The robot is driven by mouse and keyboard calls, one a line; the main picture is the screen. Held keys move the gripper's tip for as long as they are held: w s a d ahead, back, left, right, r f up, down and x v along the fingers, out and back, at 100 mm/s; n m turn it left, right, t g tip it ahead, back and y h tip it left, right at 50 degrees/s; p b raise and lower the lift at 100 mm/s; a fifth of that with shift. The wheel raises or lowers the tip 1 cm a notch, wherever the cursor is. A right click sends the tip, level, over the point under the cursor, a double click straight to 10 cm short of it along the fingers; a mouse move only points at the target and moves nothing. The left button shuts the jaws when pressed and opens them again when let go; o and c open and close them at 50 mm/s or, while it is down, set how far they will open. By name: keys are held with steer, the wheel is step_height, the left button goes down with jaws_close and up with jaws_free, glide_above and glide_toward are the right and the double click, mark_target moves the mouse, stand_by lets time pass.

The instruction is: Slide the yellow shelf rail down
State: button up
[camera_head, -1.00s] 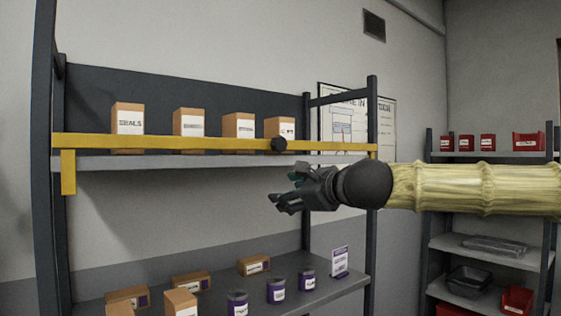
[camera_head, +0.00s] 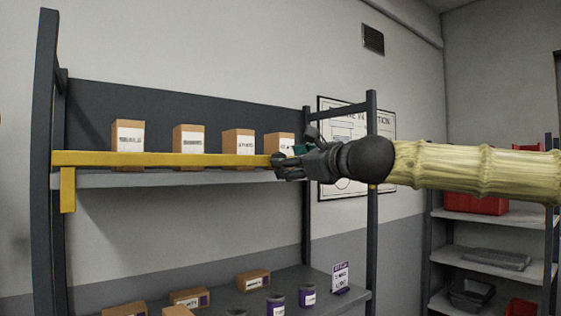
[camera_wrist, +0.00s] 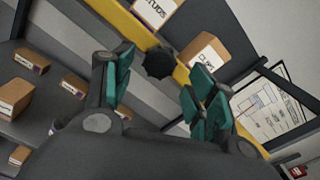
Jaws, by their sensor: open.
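The yellow shelf rail (camera_head: 160,159) runs along the front of the upper shelf, with a short yellow bracket (camera_head: 68,190) hanging at its left end. In the wrist view the rail (camera_wrist: 125,22) crosses diagonally at the top. A dark round knob (camera_wrist: 159,62) on the rail shows between and just beyond my open fingers. My gripper (camera_head: 283,165) is at the rail's right part, in front of the knob, and hides it in the head view. In the wrist view my gripper (camera_wrist: 155,88) has its green pads spread apart, with nothing between them. Contact with the knob cannot be told.
Several cardboard boxes (camera_head: 189,139) stand on the upper shelf behind the rail. The lower shelf (camera_head: 325,292) holds boxes and purple-labelled jars (camera_head: 276,306). A dark upright post (camera_head: 371,240) stands near my arm. Another rack (camera_head: 490,255) is at right.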

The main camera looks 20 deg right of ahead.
steer(key=shift+p+x, duration=0.4)
steer(key=shift+x, duration=1.95)
steer(key=shift+a, duration=0.1)
